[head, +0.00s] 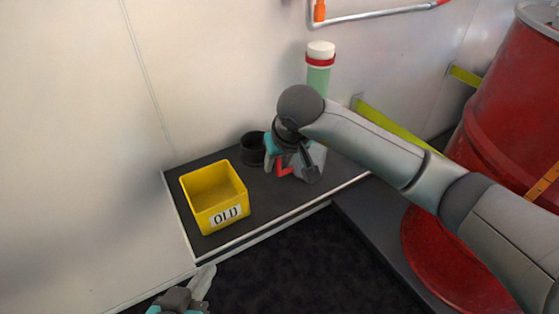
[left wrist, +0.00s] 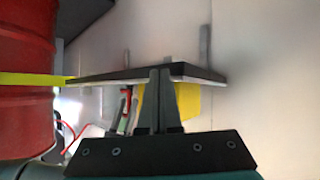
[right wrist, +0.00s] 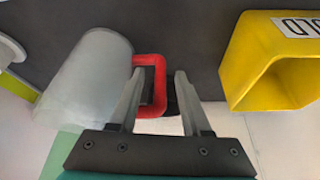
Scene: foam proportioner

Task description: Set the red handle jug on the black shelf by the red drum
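The pale translucent jug (right wrist: 88,75) with its red handle (right wrist: 158,70) shows in the right wrist view. In the head view, the jug (head: 312,158) stands on the dark shelf (head: 262,205), partly hidden by my right arm. My right gripper (right wrist: 160,82) is open, with its fingers apart on either side of the red handle. In the head view, my right gripper (head: 291,165) is at the handle. My left gripper (left wrist: 161,72) is shut and empty, low at the bottom of the head view (head: 205,275). The red drum (head: 505,110) stands at the right, beside a dark ledge (head: 375,225).
A yellow bin labelled OLD (head: 213,193) sits on the left of the dark shelf. A black cup (head: 251,148) stands behind, left of the jug. A green bottle with a white cap (head: 319,68) is at the back. A yellow-green bar (head: 390,124) runs toward the drum.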

